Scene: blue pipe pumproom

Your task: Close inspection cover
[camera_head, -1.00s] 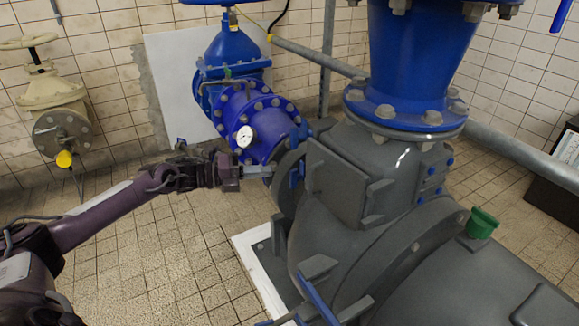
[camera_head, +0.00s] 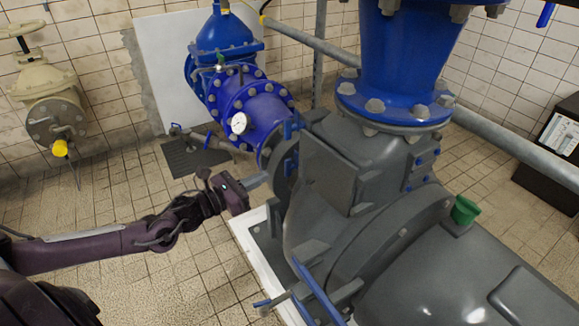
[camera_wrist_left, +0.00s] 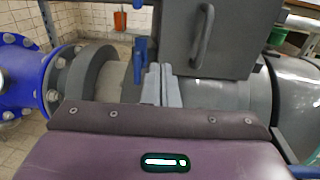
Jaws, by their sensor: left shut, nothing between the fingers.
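The inspection cover (camera_head: 328,172) is a dark grey square plate on the side of the grey pump housing (camera_head: 395,165). In the left wrist view the cover (camera_wrist_left: 238,52) fills the upper middle and carries a curved grey handle (camera_wrist_left: 203,38). It stands at an angle to the housing in the head view; how wide any gap behind it is, I cannot tell. My left gripper (camera_head: 262,178) is just left of the cover. Its fingers (camera_wrist_left: 161,85) are together and empty, close to the cover's left edge; contact is unclear. My right gripper is not in view.
A blue flanged pipe with a gauge (camera_head: 238,123) lies behind my left gripper. Blue bars (camera_head: 316,292) stick out at the pump's lower front. A green cup-shaped fitting (camera_head: 465,211) sits at the right. Tiled floor (camera_head: 120,195) is open on the left.

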